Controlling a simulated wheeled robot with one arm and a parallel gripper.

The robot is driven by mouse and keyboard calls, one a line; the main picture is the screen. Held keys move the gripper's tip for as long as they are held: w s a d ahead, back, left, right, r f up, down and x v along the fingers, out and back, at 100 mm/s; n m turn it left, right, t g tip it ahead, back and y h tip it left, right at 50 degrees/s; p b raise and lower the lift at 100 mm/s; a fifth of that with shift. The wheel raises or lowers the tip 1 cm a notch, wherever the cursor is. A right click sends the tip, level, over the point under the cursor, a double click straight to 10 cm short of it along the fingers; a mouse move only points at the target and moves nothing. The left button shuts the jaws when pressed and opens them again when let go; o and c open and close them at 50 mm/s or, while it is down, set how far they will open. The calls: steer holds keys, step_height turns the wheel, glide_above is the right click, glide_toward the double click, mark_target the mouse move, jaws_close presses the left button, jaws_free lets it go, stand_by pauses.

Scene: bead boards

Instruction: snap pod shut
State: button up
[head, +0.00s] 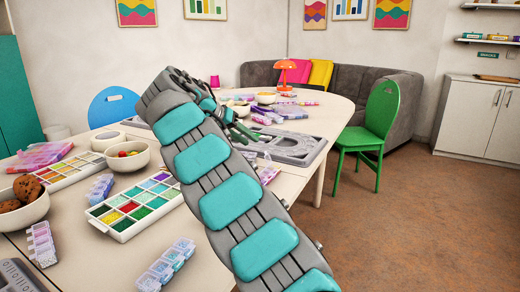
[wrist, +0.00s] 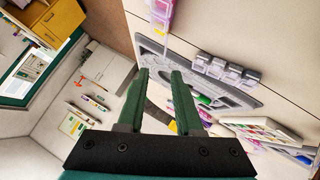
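Several small pods with clear compartments lie on the table; I cannot tell which one the task means. In the wrist view, a grey-lidded pod (wrist: 226,70) lies by the grey bead board (wrist: 205,88), to the right of my gripper. A purple pod (wrist: 161,10) is cut off by the top edge. My gripper (wrist: 160,74) is open, its green fingers apart with nothing held. In the head view my gripper (head: 238,122) is over the table near the grey board (head: 297,148), partly hidden by my arm. A purple pod (head: 268,174) shows beside the arm.
Pods (head: 168,266) (head: 41,244) (head: 101,187) lie at the front left, around a bead tray (head: 120,231). Bowls (head: 22,214) (head: 128,163) stand at the left. A green chair (head: 366,138) stands right of the table. The floor at the right is clear.

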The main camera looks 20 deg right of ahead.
mark_target(268, 159)
steer(key=shift+w+x, duration=0.15)
steer(key=shift+x, duration=1.15)
steer(key=shift+w+x, duration=0.2)
steer(key=shift+x, duration=1.1)
steer(key=shift+w+x, duration=0.15)
steer(key=shift+x, duration=1.15)
steer(key=shift+a, duration=0.15)
jaws_close()
